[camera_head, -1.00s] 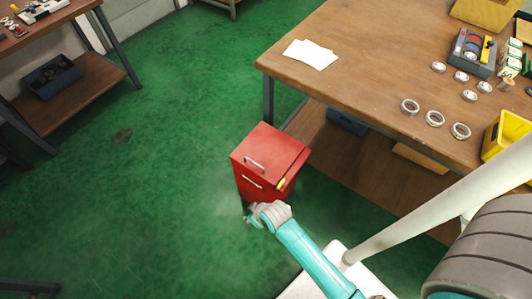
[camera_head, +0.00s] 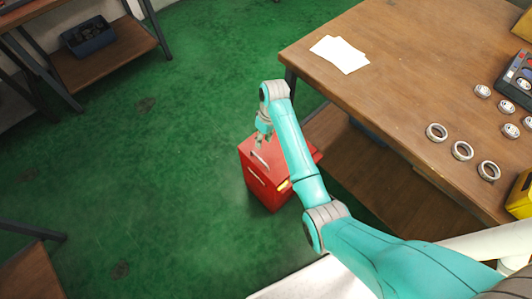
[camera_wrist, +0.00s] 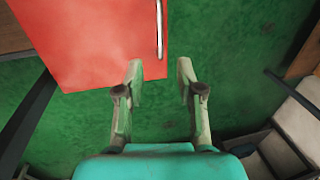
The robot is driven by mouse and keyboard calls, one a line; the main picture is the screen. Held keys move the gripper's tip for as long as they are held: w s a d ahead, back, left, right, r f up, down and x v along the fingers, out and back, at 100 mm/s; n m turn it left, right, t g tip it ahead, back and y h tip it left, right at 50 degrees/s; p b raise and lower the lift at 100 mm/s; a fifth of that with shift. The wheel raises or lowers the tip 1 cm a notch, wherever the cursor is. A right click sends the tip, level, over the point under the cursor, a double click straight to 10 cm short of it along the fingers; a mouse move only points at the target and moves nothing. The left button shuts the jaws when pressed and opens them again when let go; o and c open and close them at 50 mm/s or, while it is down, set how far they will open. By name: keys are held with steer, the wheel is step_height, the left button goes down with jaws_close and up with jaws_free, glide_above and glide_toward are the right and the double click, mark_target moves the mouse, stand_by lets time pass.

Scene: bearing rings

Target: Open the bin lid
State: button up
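The red bin (camera_head: 262,182) stands on the green floor beside the wooden table, and its lid looks shut. A pale handle (camera_head: 259,160) lies on the lid, partly behind my gripper. In the wrist view the red lid (camera_wrist: 90,40) fills the upper left, with the handle (camera_wrist: 159,28) near its right edge. My gripper (camera_head: 262,142) is above the bin, pointing down. In the wrist view my gripper (camera_wrist: 158,75) has its two fingers spread with nothing between them, and the handle is ahead of them, apart from the fingertips. My arm hides the right part of the lid.
The wooden table (camera_head: 400,70) is right of the bin, carrying papers (camera_head: 340,54) and metal rings (camera_head: 462,151). A lower shelf (camera_head: 365,160) is under it. Another shelf (camera_head: 105,60) with a dark box (camera_head: 88,36) is at upper left. The floor left of the bin is clear.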

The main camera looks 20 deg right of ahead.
mark_target(260, 159)
steer(key=f, duration=0.3)
steer(key=a+f, duration=0.1)
steer(key=f, duration=0.3)
steer(key=a+f, duration=0.1)
steer(key=f, duration=0.2)
steer(key=shift+s+f, duration=0.25)
steer(key=shift+s, duration=0.1)
jaws_close()
